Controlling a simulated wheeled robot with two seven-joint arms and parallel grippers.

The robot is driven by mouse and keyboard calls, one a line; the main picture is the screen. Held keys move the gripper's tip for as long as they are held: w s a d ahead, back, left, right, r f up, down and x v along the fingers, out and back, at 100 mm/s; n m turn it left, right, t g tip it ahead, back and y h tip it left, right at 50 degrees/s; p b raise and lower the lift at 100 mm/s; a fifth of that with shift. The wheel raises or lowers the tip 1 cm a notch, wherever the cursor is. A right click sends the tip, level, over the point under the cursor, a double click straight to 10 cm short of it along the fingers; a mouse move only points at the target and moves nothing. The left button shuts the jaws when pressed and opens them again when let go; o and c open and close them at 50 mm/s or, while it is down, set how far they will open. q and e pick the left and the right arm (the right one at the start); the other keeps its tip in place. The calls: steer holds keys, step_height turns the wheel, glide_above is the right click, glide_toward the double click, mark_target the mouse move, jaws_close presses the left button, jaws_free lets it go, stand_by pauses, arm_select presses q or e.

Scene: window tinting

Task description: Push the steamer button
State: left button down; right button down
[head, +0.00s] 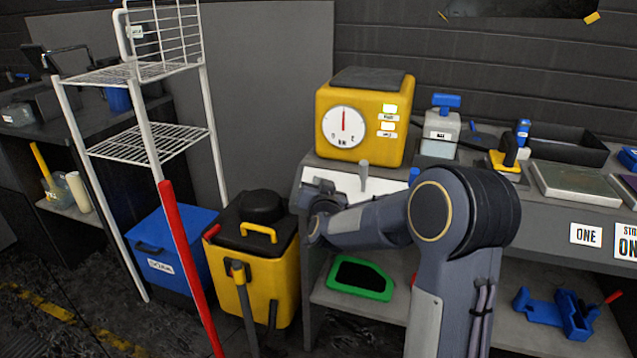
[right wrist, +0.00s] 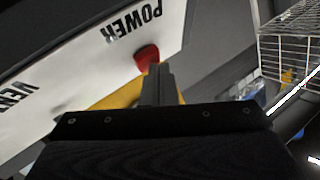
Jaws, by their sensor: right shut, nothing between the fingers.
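A white control panel (head: 372,182) is on the front of the workbench, below a yellow machine with a round dial (head: 365,118). In the right wrist view the white panel (right wrist: 100,70) has the word POWER, seen upside down, beside a red button (right wrist: 147,57). My right gripper (head: 322,188) is at the left end of the panel, shut and empty. In the right wrist view its closed fingertips (right wrist: 158,72) are right beside the red button and overlap its edge; I cannot tell if they touch. My arm hides part of the panel and the red button in the head view. My left gripper is not in view.
A yellow bucket (head: 272,285) with a black lid stands left of the bench. A red pole (head: 187,260) and a white wire rack (head: 150,143) are further left. A green-framed item (head: 360,278) lies on the lower shelf. Tools and a dark tray (head: 570,148) crowd the bench top.

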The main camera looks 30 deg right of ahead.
steer(key=s+a+r+p, duration=0.2)
steer(key=a+r+p, duration=0.1)
steer(key=r, duration=0.1)
steer(key=shift+s+r+p, duration=0.2)
steer(key=shift+s+p, duration=0.15)
steer(key=shift+p, duration=0.05)
steer(key=shift+a, duration=0.1)
stand_by(0.4)
steer(key=s+a+n+g+y, duration=0.35)
steer(key=s+a+y, duration=0.55)
steer(key=s, duration=0.6)
steer(key=s+a+f+n+g+y, duration=0.1)
steer(key=s+a+f+n+g, duration=0.15)
steer(key=s, duration=0.75)
steer(key=s+a+f+n+g+y, duration=0.1)
steer(key=s+a+f+g, duration=0.3)
steer(key=s, duration=0.6)
step_height(320, 180, up, 12)
steer(key=p, duration=1.2)
steer(key=shift+s+d, duration=0.2)
